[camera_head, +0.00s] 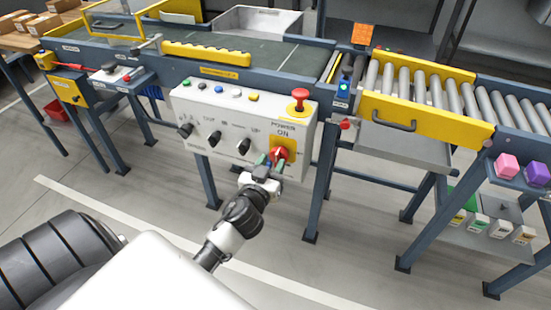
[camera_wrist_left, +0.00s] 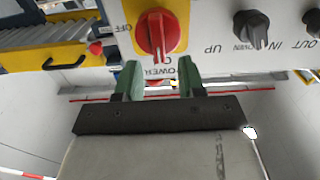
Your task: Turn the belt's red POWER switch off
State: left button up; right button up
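The red POWER switch (camera_head: 281,152) is a rotary knob on a yellow plate at the lower right of the white control panel (camera_head: 222,118). In the left wrist view the knob (camera_wrist_left: 158,32) is near and upside down, its grip bar vertical, in line with the partly hidden ON label. OFF is printed at the plate's left there. My left gripper (camera_head: 266,164) is just in front of the panel, beside and slightly below the knob. Its green fingers (camera_wrist_left: 160,78) are apart and empty, short of the knob in the wrist picture. My right gripper is not in view.
A red mushroom button (camera_head: 299,98) sits above the switch. Several black knobs (camera_head: 214,139) are to its left on the panel. The belt (camera_head: 250,58) runs behind, with a yellow gate (camera_head: 425,118) and rollers at right. The floor before the panel is clear.

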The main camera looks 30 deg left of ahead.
aim_at(279, 156)
pick_arm(q)
jog(key=shift+x, duration=1.2)
grip_shut()
